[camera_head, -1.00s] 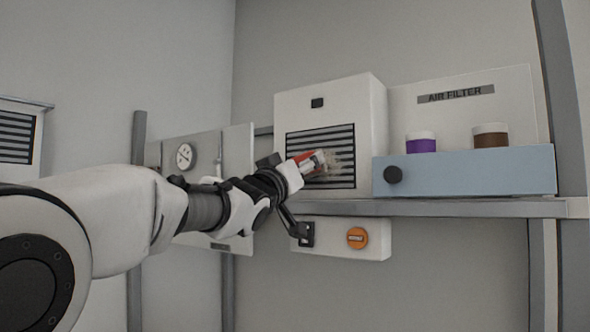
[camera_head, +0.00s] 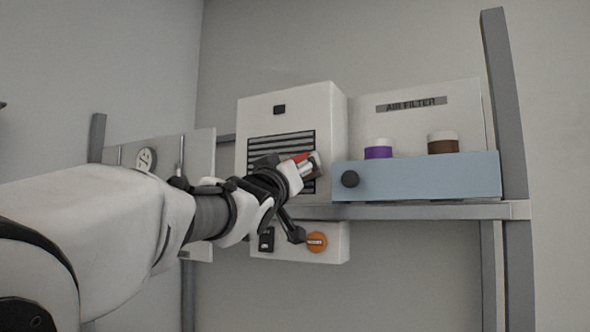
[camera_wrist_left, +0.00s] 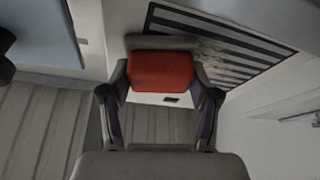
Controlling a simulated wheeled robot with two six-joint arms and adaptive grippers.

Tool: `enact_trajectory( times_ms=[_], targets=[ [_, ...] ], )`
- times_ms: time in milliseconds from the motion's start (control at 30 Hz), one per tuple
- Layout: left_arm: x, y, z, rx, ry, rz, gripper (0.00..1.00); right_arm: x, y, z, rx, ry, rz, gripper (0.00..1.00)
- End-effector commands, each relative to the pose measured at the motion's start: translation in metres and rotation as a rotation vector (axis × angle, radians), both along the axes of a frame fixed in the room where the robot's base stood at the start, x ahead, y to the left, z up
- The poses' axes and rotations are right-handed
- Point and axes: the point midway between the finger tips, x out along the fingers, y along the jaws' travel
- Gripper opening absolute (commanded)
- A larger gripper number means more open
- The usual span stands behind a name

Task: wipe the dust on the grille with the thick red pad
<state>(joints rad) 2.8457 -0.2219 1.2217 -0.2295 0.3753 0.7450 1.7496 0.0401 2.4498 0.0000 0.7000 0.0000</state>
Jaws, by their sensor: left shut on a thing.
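The thick red pad (camera_head: 300,157) is held in my left gripper (camera_head: 308,164), at the right side of the grille. In the left wrist view the red pad (camera_wrist_left: 162,71) sits between the two fingers of my left gripper (camera_wrist_left: 162,84), which is shut on it. The grille (camera_head: 281,141) has dark slats in a white housing; my gripper hides its lower part. In the wrist view the grille (camera_wrist_left: 240,58) lies behind and right of the pad, with a faint pale dust smear (camera_wrist_left: 207,45) on its slats. Pad contact with the slats cannot be told. My right gripper is out of view.
A shelf rail (camera_head: 430,211) runs below. Beneath is a box with an orange button (camera_head: 317,242).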

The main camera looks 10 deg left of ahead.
Motion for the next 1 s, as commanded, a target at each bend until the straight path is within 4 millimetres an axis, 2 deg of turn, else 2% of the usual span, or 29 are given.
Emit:
enact_trajectory(
  times_ms=[167,433,667,1000],
  targets=[
    [0.003,0.008,0.002,0.000,-0.001,0.000,0.18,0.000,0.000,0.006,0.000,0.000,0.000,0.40],
    [0.012,0.035,0.002,-0.002,0.002,0.000,0.18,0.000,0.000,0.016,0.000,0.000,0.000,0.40],
    [0.015,0.045,0.002,-0.001,0.001,-0.001,0.18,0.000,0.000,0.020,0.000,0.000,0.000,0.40],
    [0.026,0.075,0.001,-0.001,0.000,0.000,0.18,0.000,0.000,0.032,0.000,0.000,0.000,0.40]
  ],
)
